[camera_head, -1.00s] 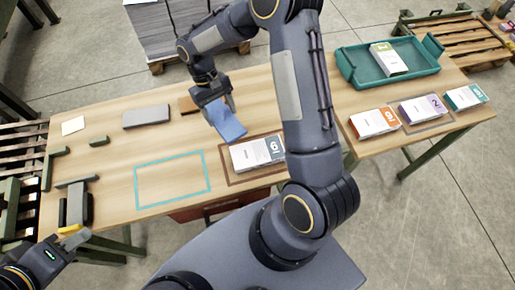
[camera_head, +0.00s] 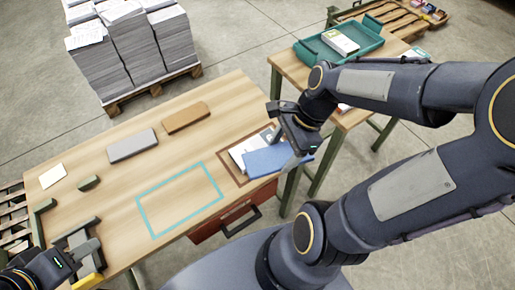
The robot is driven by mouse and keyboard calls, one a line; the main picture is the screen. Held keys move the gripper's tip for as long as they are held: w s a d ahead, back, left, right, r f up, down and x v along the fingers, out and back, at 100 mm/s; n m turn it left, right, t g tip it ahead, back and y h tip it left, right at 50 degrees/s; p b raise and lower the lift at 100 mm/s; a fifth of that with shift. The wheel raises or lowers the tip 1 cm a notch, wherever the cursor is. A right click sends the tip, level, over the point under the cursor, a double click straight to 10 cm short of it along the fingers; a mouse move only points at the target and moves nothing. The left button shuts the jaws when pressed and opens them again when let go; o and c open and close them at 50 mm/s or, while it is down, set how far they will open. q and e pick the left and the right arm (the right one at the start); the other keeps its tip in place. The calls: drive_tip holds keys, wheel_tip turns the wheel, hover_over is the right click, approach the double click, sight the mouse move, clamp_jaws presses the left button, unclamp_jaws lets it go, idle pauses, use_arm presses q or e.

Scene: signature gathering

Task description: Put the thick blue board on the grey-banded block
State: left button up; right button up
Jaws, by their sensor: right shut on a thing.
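The thick blue board (camera_head: 272,160) is in the jaws of my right gripper (camera_head: 285,138), at the right end of the table. It lies flat or nearly so over the front right part of the grey-banded block (camera_head: 240,151), hiding much of it. I cannot tell whether the board touches the block. The block lies inside a brown outline (camera_head: 231,172). My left gripper (camera_head: 80,242) is at the table's front left corner, away from both; its jaw opening is unclear.
A grey board (camera_head: 132,146) and a brown board (camera_head: 186,117) lie at the back of the table (camera_head: 115,190). A cyan outline (camera_head: 154,232) in front is empty. A teal tray (camera_head: 372,50) holding a block stands on the second table. My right arm hides much of that table.

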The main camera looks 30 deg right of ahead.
drive_tip(key=shift+s+a+m, duration=0.1)
drive_tip(key=shift+s+m, duration=0.35)
drive_tip(key=shift+m, duration=0.15)
drive_tip(key=shift+f+t, duration=0.15)
drive_tip(key=shift+t, duration=0.15)
drive_tip(key=w+d+f, duration=0.1)
drive_tip(key=w+f, duration=0.3)
drive_tip(key=w, duration=0.5)
hover_over(256, 147)
drive_tip(key=s+d, duration=0.1)
wheel_tip(256, 147, down, 5)
drive_tip(key=shift+s+d+b, duration=0.15)
drive_tip(key=shift+b, duration=0.3)
drive_tip(key=shift+w+f, duration=0.2)
drive_tip(key=shift+f, duration=0.05)
drive_tip(key=shift+w+f, duration=0.2)
drive_tip(key=shift+f, duration=1.5)
